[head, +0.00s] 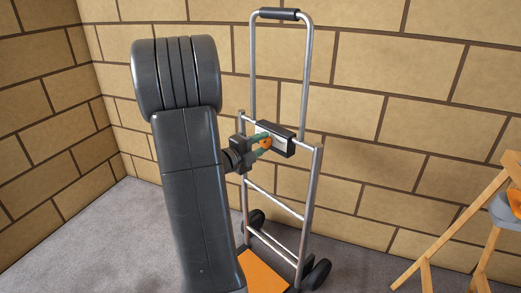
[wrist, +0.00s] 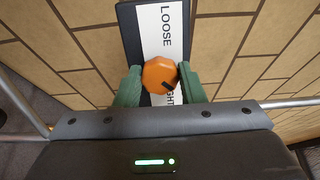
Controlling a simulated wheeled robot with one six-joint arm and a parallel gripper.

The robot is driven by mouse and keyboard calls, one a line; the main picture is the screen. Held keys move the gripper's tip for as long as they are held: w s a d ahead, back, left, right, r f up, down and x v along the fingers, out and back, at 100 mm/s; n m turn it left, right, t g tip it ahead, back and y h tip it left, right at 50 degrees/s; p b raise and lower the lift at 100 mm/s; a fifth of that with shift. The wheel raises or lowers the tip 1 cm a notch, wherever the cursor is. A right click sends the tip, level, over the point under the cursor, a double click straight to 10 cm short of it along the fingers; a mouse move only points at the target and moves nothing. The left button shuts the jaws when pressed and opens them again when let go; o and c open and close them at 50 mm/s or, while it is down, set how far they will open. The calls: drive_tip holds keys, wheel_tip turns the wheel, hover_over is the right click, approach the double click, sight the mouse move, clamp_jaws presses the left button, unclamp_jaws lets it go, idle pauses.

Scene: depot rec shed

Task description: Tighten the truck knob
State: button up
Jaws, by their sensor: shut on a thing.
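The truck knob (wrist: 160,74) is orange and many-sided, with a short black mark on its face pointing to the lower right. It sits on a white label plate (wrist: 171,22) with "LOOSE" at the top and a word ending in "GHT" at the bottom, partly covered. My gripper (wrist: 160,80) is shut on the knob, one green finger on each side. In the head view, my gripper (head: 262,142) reaches from the left to the knob (head: 265,143) on the dark box on the truck's crossbar. The hand truck (head: 311,200) stands upright, a silver tube frame with black wheels.
The truck's orange base plate (head: 262,270) is low in front, partly hidden by my arm. A brick wall (head: 400,120) stands close behind the truck. A wooden trestle (head: 455,228) with a grey and orange thing (head: 508,208) stands at right. Grey floor is clear between them.

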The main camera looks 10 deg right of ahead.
idle(0.4)
drive_tip(key=o, duration=1)
drive_tip(key=p+v, duration=0.3)
drive_tip(key=v, duration=1)
drive_tip(key=shift+s+a, duration=0.25)
drive_tip(key=shift+a, duration=0.05)
drive_tip(key=b+x, duration=0.3)
drive_tip(key=x, duration=1.1)
drive_tip(key=shift+a, duration=0.1)
